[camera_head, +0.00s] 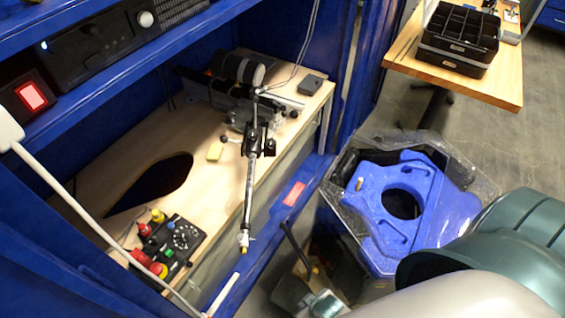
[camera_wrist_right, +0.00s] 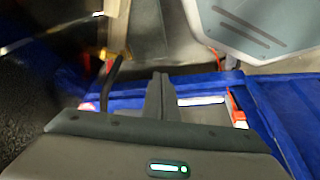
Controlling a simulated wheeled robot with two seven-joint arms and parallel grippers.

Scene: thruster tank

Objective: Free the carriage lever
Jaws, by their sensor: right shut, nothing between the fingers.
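The carriage (camera_head: 240,112) is a dark assembly with cylinders, at the back of the wooden bench top. A long slim lever-like rod (camera_head: 248,195) hangs from it across the bench's front edge and ends in a brass tip. Small dark clamp parts (camera_head: 268,147) sit around its upper part; I cannot tell how they hold it. My right gripper (camera_head: 288,290) is low, in front of the blue rail and below the brass tip, apart from the rod. In the right wrist view its fingers (camera_wrist_right: 160,92) are together and empty. My left gripper is not in view.
The blue rail (camera_head: 262,262) runs along the bench front. A control box (camera_head: 175,245) with red and yellow knobs sits at the bench's left. A dark opening (camera_head: 150,185) cuts the bench top. A clear-walled tank with a blue insert (camera_head: 430,215) stands right.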

